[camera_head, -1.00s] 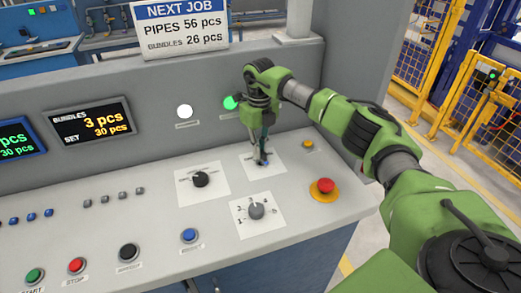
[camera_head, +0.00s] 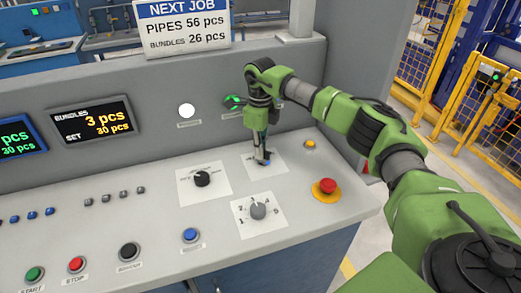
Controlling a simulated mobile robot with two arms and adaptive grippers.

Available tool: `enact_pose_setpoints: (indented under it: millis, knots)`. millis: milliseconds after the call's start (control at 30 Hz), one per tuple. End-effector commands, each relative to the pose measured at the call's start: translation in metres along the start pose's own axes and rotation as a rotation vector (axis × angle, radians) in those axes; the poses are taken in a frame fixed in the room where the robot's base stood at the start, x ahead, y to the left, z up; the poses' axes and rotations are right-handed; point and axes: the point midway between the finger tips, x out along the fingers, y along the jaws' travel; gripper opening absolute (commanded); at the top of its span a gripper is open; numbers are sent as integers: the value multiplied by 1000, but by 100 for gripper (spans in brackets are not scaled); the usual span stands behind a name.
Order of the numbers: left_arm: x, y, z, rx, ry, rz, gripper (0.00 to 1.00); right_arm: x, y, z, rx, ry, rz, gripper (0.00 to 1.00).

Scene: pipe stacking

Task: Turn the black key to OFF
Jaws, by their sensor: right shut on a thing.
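My right gripper (camera_head: 261,158) points down at a white plate (camera_head: 278,169) on the sloping console, right of the black selector knob. It is shut on the black key, which its fingers almost fully hide. A small bit of blue shows beside the fingertips. The key's angle and the plate's markings cannot be read. My left gripper is not in view.
The black selector knob (camera_head: 202,179) is left of the gripper and a grey numbered dial (camera_head: 258,211) is in front. A red emergency button (camera_head: 327,187) and a small yellow button (camera_head: 310,144) are to the right. A white lamp (camera_head: 187,111) and green lamp (camera_head: 234,102) are behind.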

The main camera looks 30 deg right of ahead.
Motion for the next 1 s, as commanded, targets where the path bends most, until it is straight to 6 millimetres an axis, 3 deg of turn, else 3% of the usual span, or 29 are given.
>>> enact_pose_setpoints:
  millis: [233, 300, 333, 700, 867, 1000]
  knots:
    - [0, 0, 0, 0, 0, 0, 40, -2, -1, 1, -1, -5, -3, 0]
    - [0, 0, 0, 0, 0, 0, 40, -2, -1, 1, -1, -5, -3, 21]
    - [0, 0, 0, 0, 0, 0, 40, -2, -1, 1, 0, -4, -3, 24]
    - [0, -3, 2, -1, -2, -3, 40, -3, 0, 0, 0, -2, -1, 24]
    - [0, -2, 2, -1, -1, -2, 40, -23, -1, 1, 0, -5, -2, 24]
    - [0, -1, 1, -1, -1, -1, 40, -53, -1, 1, 1, -6, -3, 24]
